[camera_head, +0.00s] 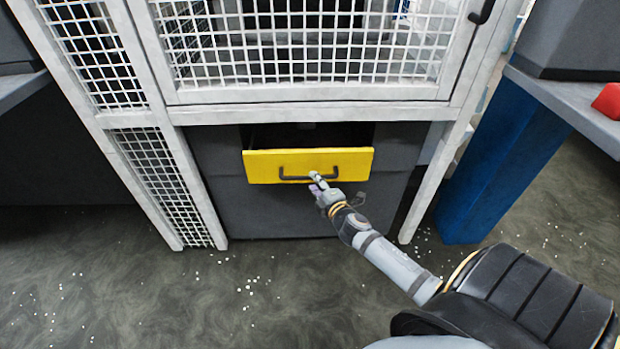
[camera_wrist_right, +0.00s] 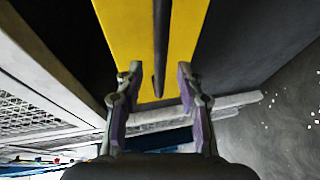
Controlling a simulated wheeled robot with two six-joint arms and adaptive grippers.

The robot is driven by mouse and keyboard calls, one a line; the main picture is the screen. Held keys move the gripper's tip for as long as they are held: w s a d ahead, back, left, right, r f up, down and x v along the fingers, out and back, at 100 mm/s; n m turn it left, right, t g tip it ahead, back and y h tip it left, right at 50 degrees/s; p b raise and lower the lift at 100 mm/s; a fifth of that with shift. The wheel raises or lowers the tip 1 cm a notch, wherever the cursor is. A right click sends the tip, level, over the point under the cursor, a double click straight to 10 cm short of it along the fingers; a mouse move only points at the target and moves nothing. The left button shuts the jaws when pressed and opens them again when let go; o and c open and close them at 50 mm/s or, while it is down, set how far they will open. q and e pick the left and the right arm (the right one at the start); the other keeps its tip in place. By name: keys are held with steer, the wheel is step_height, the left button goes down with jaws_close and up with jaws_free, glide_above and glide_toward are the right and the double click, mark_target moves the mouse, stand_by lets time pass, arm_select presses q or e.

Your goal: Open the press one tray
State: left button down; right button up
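The yellow tray front (camera_head: 268,163) is set low in the press, below the mesh door. It stands out from the dark press body, and a dark opening shows behind its top edge. A dark bar handle (camera_head: 296,179) runs across the front. My right gripper (camera_head: 318,179) is at the right part of this handle. In the right wrist view, the two fingers of my right gripper (camera_wrist_right: 159,75) are apart, with the handle (camera_wrist_right: 161,45) between them and a visible gap on each side. The yellow front (camera_wrist_right: 120,25) lies just beyond the fingertips. My left gripper is not in view.
A white frame with a mesh door (camera_head: 310,95) rises above the tray. A white post (camera_head: 432,185) and a blue leg (camera_head: 490,165) stand to the right. A red object (camera_head: 607,101) rests on the grey right-hand table. The floor (camera_head: 270,300) before the tray is open, with scattered white bits.

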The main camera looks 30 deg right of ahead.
steer(key=x, duration=0.4)
steer(key=shift+w, duration=0.15)
jaws_close()
